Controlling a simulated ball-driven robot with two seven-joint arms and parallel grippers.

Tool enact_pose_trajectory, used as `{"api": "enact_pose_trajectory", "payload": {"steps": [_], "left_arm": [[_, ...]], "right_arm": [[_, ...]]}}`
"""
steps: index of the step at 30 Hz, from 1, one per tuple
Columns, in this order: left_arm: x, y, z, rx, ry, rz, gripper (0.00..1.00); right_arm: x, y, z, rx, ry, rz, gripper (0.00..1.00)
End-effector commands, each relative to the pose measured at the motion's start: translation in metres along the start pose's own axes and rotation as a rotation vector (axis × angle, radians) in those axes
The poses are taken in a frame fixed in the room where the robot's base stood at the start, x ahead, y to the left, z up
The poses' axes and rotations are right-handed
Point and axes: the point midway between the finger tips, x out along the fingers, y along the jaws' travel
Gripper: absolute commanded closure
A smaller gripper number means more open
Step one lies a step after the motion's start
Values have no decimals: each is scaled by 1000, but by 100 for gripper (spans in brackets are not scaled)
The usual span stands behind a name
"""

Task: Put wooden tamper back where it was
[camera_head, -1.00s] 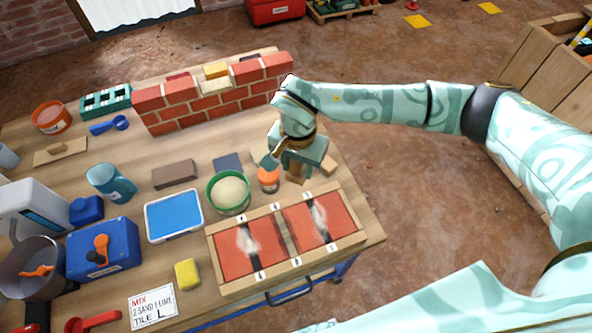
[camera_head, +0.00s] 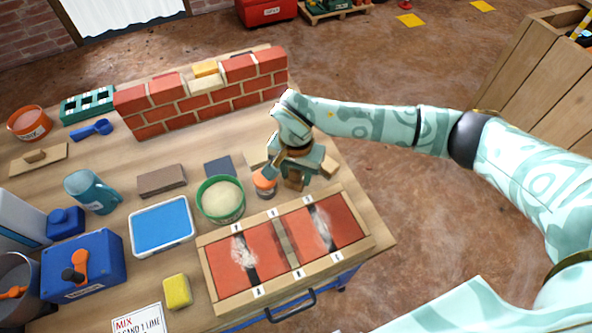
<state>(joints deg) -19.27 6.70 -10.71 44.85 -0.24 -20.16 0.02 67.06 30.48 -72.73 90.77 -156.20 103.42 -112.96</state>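My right gripper (camera_head: 291,171) points down over the table's right part, behind the brick-red test panel and just right of the orange-lidded jar. A small light-brown wooden piece (camera_head: 294,182), which looks like part of the wooden tamper, shows directly under it. The gripper covers most of this piece, so I cannot tell whether the fingers are closed on it or whether it touches the table. My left gripper is out of view.
The orange-lidded jar (camera_head: 264,184) and a green bowl of sand (camera_head: 221,198) stand close to the left of the gripper. The wooden-framed panel (camera_head: 366,238) lies in front. A low brick wall (camera_head: 205,98) stands behind. A wood block (camera_head: 329,168) lies close on the right.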

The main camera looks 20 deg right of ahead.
Motion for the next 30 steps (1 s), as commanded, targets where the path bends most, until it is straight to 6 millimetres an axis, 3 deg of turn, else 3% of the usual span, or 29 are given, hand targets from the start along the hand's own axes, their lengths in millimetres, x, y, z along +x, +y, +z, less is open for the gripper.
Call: {"api": "enact_pose_trajectory", "payload": {"steps": [1,2,3,13,24,30], "left_arm": [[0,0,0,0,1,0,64],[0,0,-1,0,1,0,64],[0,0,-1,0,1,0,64],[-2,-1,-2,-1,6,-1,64],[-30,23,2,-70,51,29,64],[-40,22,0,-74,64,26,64]], "right_arm": [[0,0,0,0,0,1,49],[0,0,0,0,0,1,41],[0,0,0,0,0,0,39],[-7,0,0,-1,2,-3,39],[-92,-1,-1,-1,7,-6,39],[-119,0,0,-1,3,-2,39]]}}
